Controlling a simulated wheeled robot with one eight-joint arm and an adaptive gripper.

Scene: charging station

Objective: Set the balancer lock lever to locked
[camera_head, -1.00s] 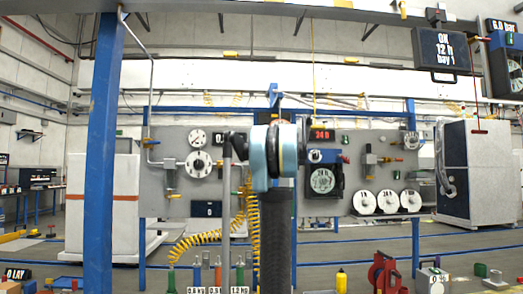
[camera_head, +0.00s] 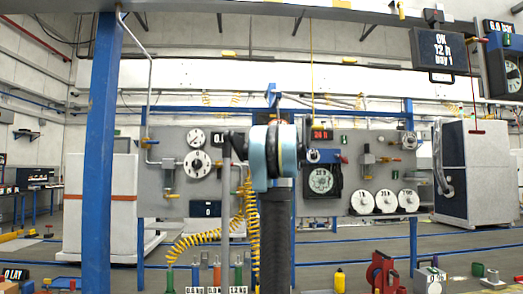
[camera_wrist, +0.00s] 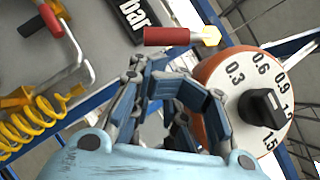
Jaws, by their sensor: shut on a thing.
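In the wrist view a lever with a red handle (camera_wrist: 170,36) and a yellow hexagonal end lies right at the tips of my gripper (camera_wrist: 163,68). I take it for the balancer lock lever. The blue-grey fingers are drawn together and shut at this handle; the exact contact is hidden. Beside the lever is an orange-rimmed drum with a white dial (camera_wrist: 235,78), marked 0.3 to 1.5, with a black knob (camera_wrist: 263,108). In the head view my arm's upright link and pale blue joint fill the middle, and my gripper cannot be made out there.
A dark display reading "bar" (camera_wrist: 135,18) is beside the lever. A bent metal pipe with a red grip (camera_wrist: 50,18) and a yellow coiled hose (camera_wrist: 25,120) are at left. In the head view a blue post (camera_head: 101,150) and grey wall panel (camera_head: 180,200) stand ahead.

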